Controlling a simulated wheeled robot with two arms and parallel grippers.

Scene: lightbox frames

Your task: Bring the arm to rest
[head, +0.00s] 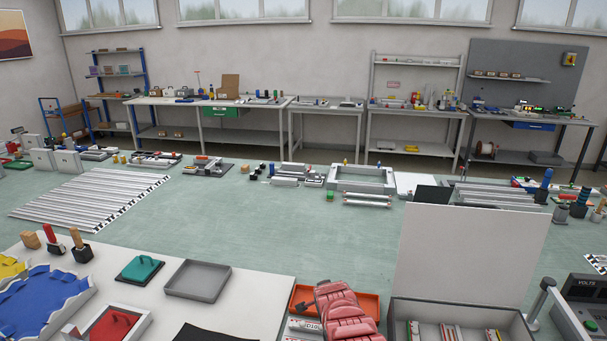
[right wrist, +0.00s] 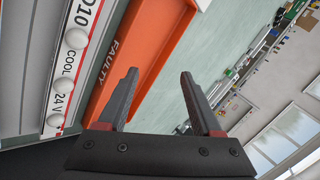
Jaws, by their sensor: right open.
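My right gripper (right wrist: 160,74) shows in the right wrist view with its two dark fingers spread apart and nothing between them. Its left finger overlaps the orange tray (right wrist: 112,88), marked FAULTY, in the picture; I cannot tell any contact. Beside the tray is a white label strip (right wrist: 76,38) reading COOL and 24 V, with round pale knobs along it. In the head view the orange tray (head: 369,306) is at the bottom middle, partly covered. My right gripper's fingers cannot be made out there. My left gripper is in neither view.
In the head view, an open grey box (head: 405,309) with a raised white lid (head: 470,255) stands right of the tray. A grey tray (head: 198,280), a green block (head: 139,269) and a blue bin (head: 40,300) sit on the white surface at left. The green middle (head: 270,225) is clear.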

